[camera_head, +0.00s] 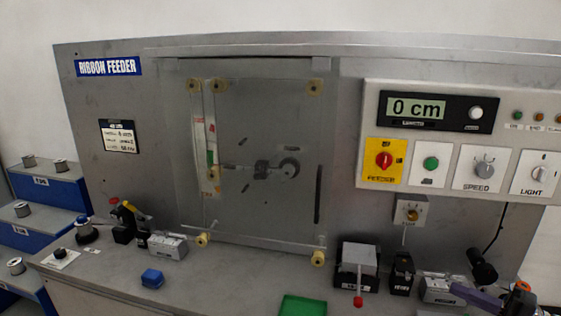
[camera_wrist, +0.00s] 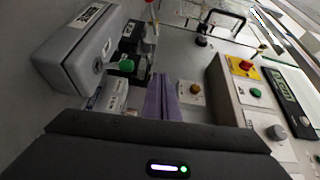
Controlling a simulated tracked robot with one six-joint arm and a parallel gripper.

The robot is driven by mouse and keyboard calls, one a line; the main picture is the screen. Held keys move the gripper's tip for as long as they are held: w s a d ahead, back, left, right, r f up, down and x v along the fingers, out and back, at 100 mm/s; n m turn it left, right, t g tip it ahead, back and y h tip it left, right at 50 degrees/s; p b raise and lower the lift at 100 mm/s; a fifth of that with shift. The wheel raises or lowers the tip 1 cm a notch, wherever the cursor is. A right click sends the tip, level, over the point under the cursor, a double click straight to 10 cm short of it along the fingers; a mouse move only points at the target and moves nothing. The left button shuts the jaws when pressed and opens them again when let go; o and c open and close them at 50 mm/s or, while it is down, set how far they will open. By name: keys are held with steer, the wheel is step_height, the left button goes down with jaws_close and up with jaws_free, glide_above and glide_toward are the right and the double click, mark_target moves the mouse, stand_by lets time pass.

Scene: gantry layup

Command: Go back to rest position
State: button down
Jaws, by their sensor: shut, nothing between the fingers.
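My gripper (camera_wrist: 161,80) shows in the wrist view as two purple fingers pressed together, shut with nothing between them. In the head view the purple fingers of my gripper (camera_head: 458,290) show at the lower right edge, in front of a small grey block (camera_head: 438,287) on the bench. The rest of my arm is mostly outside the head view. No rest position is marked in either view.
The ribbon feeder panel (camera_head: 130,180) stands behind the bench (camera_head: 225,275), with a control box (camera_head: 450,110) reading 0 cm. A grey box (camera_wrist: 80,50) and green knob (camera_wrist: 127,65) lie left of my fingers.

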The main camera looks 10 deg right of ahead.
steer(key=a+r+n+g+h, duration=0.1)
steer(key=a+r+n+g, duration=0.2)
steer(key=a, duration=0.8)
steer(key=a+r+g, duration=0.3)
steer(key=a+g, duration=0.3)
steer(key=a, duration=0.5)
steer(key=s+a+r+n+h, duration=0.2)
steer(key=s+a+n+h, duration=0.1)
steer(key=s+a+h, duration=0.2)
steer(key=s+a+r+n+t+h, duration=0.1)
steer(key=s+a+n+h, duration=0.2)
steer(key=s+a+h, duration=0.3)
steer(key=shift+s+a+r, duration=0.4)
steer(key=shift+s+a, duration=1.85)
steer(key=shift+a, duration=0.15)
steer(key=c, duration=2.5)
jaws_free()
